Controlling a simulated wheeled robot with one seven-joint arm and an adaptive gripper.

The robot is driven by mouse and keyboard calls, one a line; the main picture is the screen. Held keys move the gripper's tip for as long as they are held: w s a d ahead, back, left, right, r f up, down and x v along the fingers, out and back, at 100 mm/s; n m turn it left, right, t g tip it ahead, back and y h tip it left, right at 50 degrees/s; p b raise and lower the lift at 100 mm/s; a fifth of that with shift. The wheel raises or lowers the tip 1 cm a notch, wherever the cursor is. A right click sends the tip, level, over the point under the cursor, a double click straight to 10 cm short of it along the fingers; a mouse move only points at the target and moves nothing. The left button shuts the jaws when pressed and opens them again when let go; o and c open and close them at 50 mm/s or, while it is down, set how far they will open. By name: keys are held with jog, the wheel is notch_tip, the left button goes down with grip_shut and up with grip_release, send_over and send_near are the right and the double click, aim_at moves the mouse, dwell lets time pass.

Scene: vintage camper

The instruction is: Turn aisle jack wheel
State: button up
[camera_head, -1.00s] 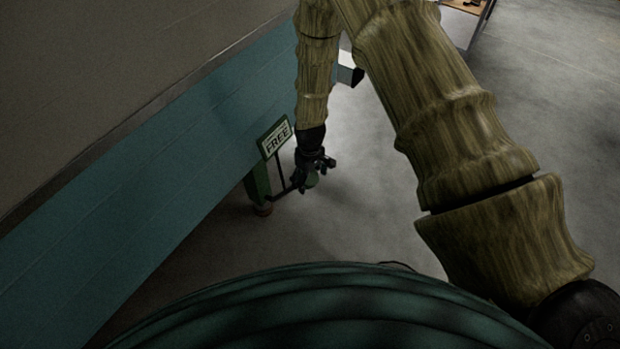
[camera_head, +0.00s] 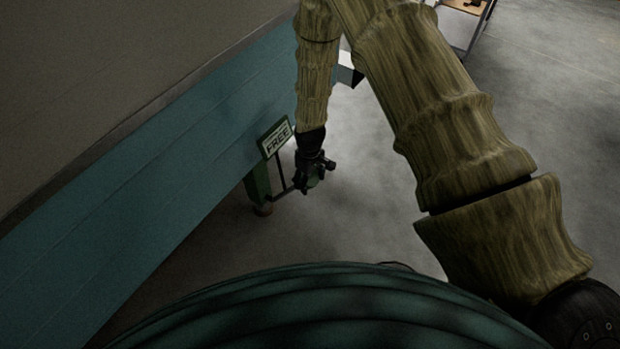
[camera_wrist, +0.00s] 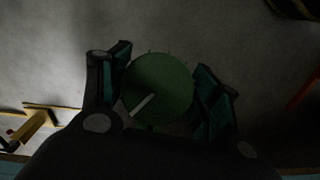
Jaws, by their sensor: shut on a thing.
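The green jack wheel (camera_wrist: 160,88) shows as a round disc with a pale line mark in the wrist view, between the two fingers of my gripper (camera_wrist: 160,95). The fingers are shut on it from both sides. In the head view my gripper (camera_head: 312,178) is at the end of the arm, beside the green jack (camera_head: 259,186) at the camper's side. It hides most of the wheel there. A sign reading "FREE" (camera_head: 276,137) stands just above the jack. A thin dark rod joins the jack to the wheel area.
The camper's teal and grey side wall (camera_head: 150,210) runs along the left, close to the arm. Open concrete floor (camera_head: 380,210) lies to the right. A shelf or cart (camera_head: 465,20) stands at the far top right. A yellow object (camera_wrist: 35,125) lies left in the wrist view.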

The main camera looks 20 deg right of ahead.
jog(key=shift+w+d+r+m, duration=0.1)
jog(key=shift+w+d+m, duration=0.1)
jog(key=shift+m, duration=0.2)
jog(key=m+y+p, duration=0.1)
jog(key=m, duration=0.1)
jog(key=shift+m+g+y, duration=0.3)
jog(key=shift+g, duration=0.1)
jog(key=shift+m+y, duration=1)
jog(key=shift+m, duration=0.9)
jog(key=o, duration=1)
jog(key=shift+s, duration=0.1)
jog(key=shift+c, duration=0.2)
jog(key=shift+a, duration=0.2)
jog(key=shift+a, duration=0.1)
